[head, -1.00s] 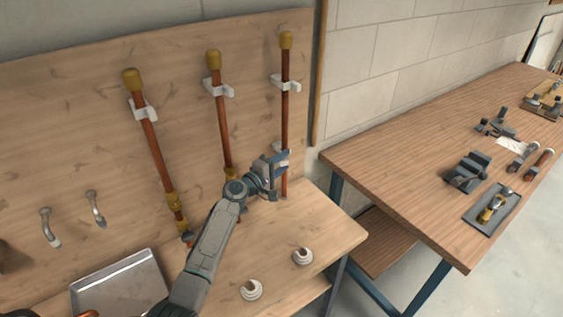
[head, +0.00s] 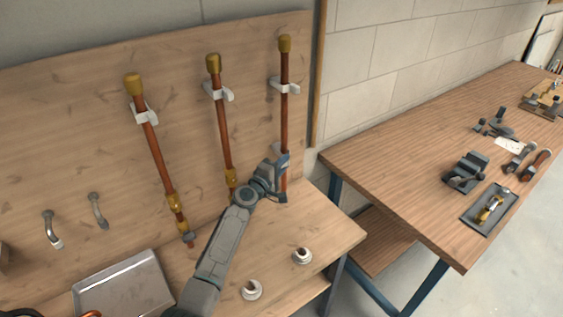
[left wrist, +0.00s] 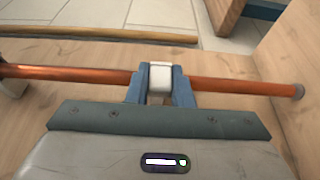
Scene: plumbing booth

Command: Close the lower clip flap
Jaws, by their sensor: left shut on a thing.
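The right-hand copper pipe (head: 284,120) runs upright along the wooden back panel, with a brass cap on top. Its white upper clip (head: 273,86) shows clearly. The white lower clip (left wrist: 160,76) sits on this pipe in the left wrist view, between my two blue fingers. My left gripper (head: 279,163) is at the lower part of the pipe and shut on the lower clip. The gripper mostly hides this clip in the head view. I cannot tell how far its flap is closed. My right gripper is not in view.
Two more copper pipes (head: 156,160) (head: 222,125) stand to the left. A metal tray (head: 125,288) and two small white round fittings (head: 252,290) (head: 302,256) are on the bench. A second table (head: 420,165) with several tools stands at the right.

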